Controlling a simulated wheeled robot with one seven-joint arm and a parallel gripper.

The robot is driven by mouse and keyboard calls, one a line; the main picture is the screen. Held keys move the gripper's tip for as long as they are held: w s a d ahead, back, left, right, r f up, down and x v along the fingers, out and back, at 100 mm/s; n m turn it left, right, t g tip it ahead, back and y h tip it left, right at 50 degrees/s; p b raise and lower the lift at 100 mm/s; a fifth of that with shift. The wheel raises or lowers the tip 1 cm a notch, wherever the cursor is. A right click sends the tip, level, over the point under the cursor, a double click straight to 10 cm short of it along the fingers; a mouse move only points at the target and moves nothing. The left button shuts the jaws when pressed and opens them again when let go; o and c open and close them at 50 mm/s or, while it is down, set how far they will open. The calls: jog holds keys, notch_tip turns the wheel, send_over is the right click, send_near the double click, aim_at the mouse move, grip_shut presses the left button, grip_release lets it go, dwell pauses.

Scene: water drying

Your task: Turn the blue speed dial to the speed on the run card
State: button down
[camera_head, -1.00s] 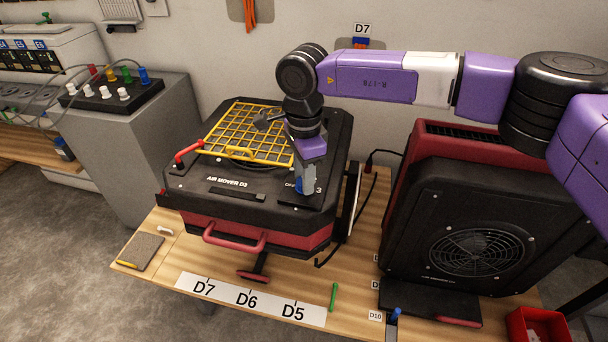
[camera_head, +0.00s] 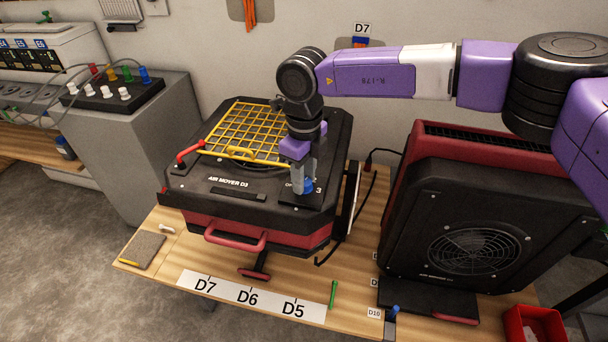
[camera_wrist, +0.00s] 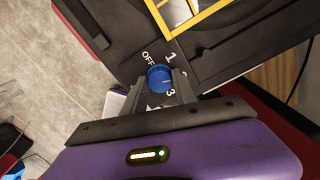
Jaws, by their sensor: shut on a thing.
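The blue speed dial (camera_head: 308,185) sits on the front right of the black top of the air mover marked D3 (camera_head: 238,197). My gripper (camera_head: 302,184) reaches down to it, its fingers closed on the dial. In the wrist view the dial (camera_wrist: 159,79) lies between the two grey fingertips of my gripper (camera_wrist: 160,82). Labels OFF, 1 and 3 show around it; a label between 1 and 3 is not clearly visible. A short pale mark on the dial seems to point right, between 1 and 3. I cannot make out a run card.
A yellow grille (camera_head: 245,130) with a red handle covers the top behind the dial. A second red and black air mover (camera_head: 460,215) stands close on the right. A cable runs between them. The bench front holds a D7, D6, D5 strip (camera_head: 250,299) and a green stick (camera_head: 333,294).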

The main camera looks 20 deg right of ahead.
jog(key=m+p, duration=0.1)
jog(key=m, duration=0.6)
jog(key=shift+r, duration=0.1)
jog(key=m+p, duration=0.1)
jog(key=m, duration=0.6)
dwell(0.4)
jog(key=c, duration=1)
grip_release()
jog(key=shift+r, duration=3.8)
